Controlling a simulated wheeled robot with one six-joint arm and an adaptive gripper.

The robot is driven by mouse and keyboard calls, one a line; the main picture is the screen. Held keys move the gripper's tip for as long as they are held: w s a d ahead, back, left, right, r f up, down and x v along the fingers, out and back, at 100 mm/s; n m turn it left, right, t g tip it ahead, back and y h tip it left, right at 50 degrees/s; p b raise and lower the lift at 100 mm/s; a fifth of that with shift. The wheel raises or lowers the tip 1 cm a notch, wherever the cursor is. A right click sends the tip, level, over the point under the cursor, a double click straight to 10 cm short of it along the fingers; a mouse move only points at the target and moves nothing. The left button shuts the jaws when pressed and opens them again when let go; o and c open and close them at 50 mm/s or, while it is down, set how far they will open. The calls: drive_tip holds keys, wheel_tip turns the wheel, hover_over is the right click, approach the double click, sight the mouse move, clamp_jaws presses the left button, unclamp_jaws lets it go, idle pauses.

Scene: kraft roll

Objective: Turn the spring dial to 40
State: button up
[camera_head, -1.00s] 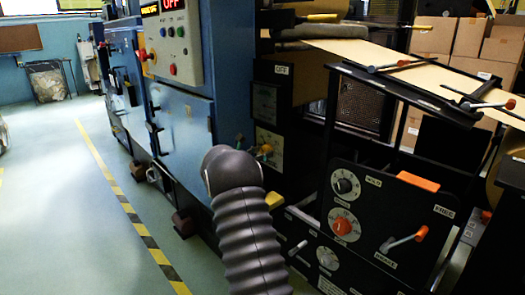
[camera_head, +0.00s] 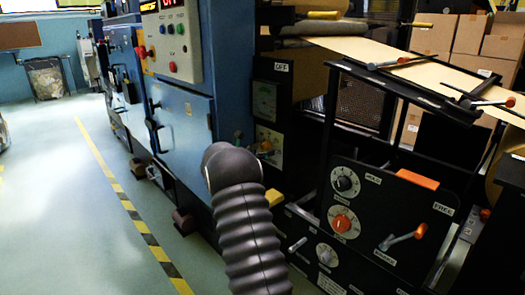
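The black panel (camera_head: 378,190) at the right carries a black dial (camera_head: 345,183) at its upper left and an orange-red dial (camera_head: 342,222) on a pale scale below it. A smaller grey dial (camera_head: 326,254) sits lower on the machine. Their scale numbers are too small to read, and I cannot tell which one is the spring dial. My arm's grey ribbed sleeve rises in the lower middle of the picture, left of these dials. My gripper does not show.
An orange-handled lever (camera_head: 404,237) sticks out beside the dials. An orange block (camera_head: 418,179) sits on the panel's top edge. The blue machine cabinet (camera_head: 185,122) stands behind my arm. Open floor (camera_head: 70,210) with a yellow-black stripe lies at the left.

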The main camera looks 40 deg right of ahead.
drive_tip(key=a, duration=1.2)
drive_tip(key=shift+s, duration=0.45)
